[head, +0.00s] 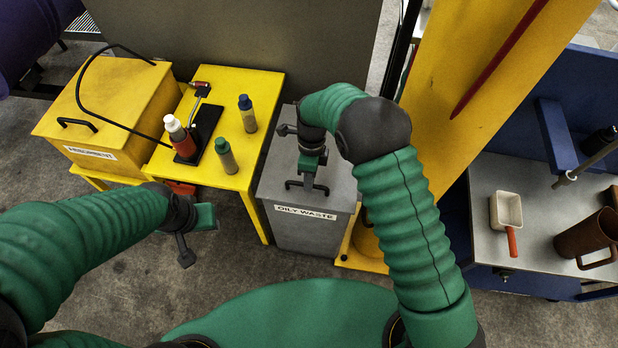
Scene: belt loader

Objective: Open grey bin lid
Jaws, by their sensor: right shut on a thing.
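The grey bin (305,238) with the label "OILY WASTE" stands in the middle of the head view. Its flat grey lid (278,170) lies closed on top. A dark bar handle (292,184) is on the lid near its front edge. My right gripper (309,183) reaches down over the lid and is shut on this handle. The gripper and wrist hide part of the handle and lid. My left gripper (196,236) hangs over the floor left of the bin, apart from everything; its jaw opening is unclear.
Left of the bin, a yellow table (262,85) holds several bottles and a black stand. A yellow box (105,105) with a black handle is further left. A yellow post (470,90) rises right of the bin. A grey workbench (540,215) holds a scoop (506,212) and a brown mug (588,240).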

